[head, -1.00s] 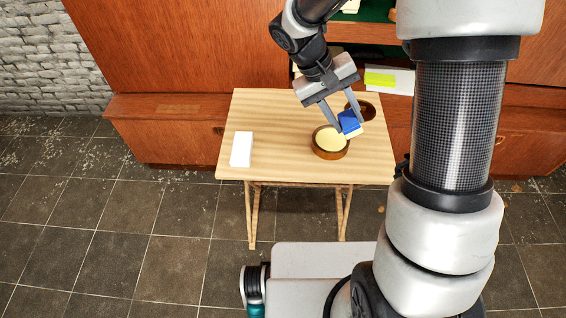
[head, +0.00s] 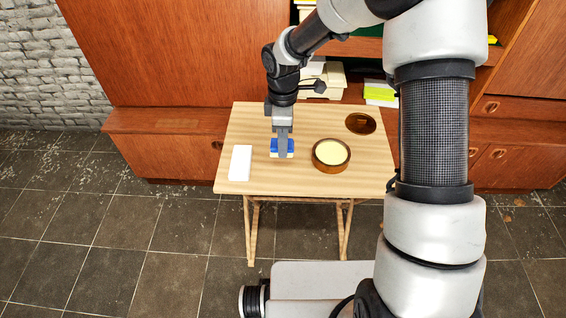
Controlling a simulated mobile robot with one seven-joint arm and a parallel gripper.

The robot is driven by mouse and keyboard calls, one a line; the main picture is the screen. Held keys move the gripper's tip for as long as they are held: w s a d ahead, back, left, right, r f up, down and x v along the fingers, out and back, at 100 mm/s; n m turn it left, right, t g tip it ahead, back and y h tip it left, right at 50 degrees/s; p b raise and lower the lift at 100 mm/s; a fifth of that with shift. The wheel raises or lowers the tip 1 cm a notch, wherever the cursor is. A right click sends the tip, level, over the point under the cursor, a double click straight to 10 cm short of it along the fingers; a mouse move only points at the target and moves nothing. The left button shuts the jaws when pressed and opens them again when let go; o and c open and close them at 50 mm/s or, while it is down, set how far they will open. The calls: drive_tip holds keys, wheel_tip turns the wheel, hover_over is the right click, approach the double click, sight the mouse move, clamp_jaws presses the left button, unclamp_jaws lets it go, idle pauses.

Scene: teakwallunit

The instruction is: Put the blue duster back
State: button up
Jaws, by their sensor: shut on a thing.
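The blue duster (head: 289,146), a blue block with a pale underside, is between the fingers of my gripper (head: 283,152), which is shut on it. The near finger hides its middle. The gripper points straight down over the wooden table (head: 233,132). The duster is at or just above the tabletop; I cannot tell if it touches. It is between a white rectangular block (head: 240,163) on its left and a round brown dish with a cream-coloured inside (head: 331,155) on its right, apart from both.
A dark amber round dish or lid (head: 360,123) is at the table's back right. Behind the table stands a wooden wall unit (head: 190,60) with books and papers (head: 380,92) on its shelves. Bare tabletop lies in front of the duster.

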wheel_tip(320, 180, down, 8)
drive_tip(key=shift+r+b, duration=0.15)
drive_tip(key=shift+b, duration=0.5)
drive_tip(key=o, duration=0.9)
drive_tip(key=shift+r, duration=0.15)
wheel_tip(320, 180, up, 12)
drive_tip(key=shift+p, duration=1.15)
